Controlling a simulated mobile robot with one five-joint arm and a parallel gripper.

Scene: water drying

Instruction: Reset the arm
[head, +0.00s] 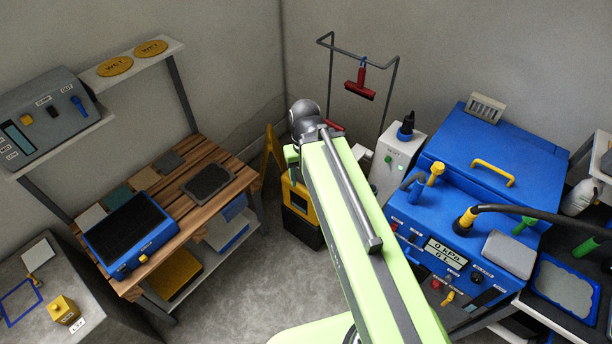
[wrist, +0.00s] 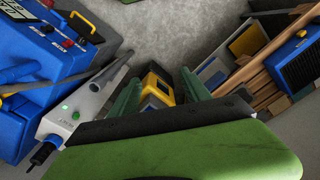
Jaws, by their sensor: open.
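My green arm reaches out from the bottom middle in the head view, toward the far corner. Its end hides most of my gripper there. In the wrist view my gripper (wrist: 158,95) shows as two green fingers set apart, with nothing between them but the floor area and a yellow and black unit (wrist: 157,88) farther off. That unit also shows in the head view (head: 300,200), on the floor just left of my arm. The gripper is open and empty.
A wooden slatted bench (head: 215,165) with a blue-framed black panel (head: 130,233) stands left. A blue machine (head: 490,160) with hoses and a grey-white box (head: 396,165) with a green light stand right of my arm. Grey floor (head: 245,290) is clear between bench and arm.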

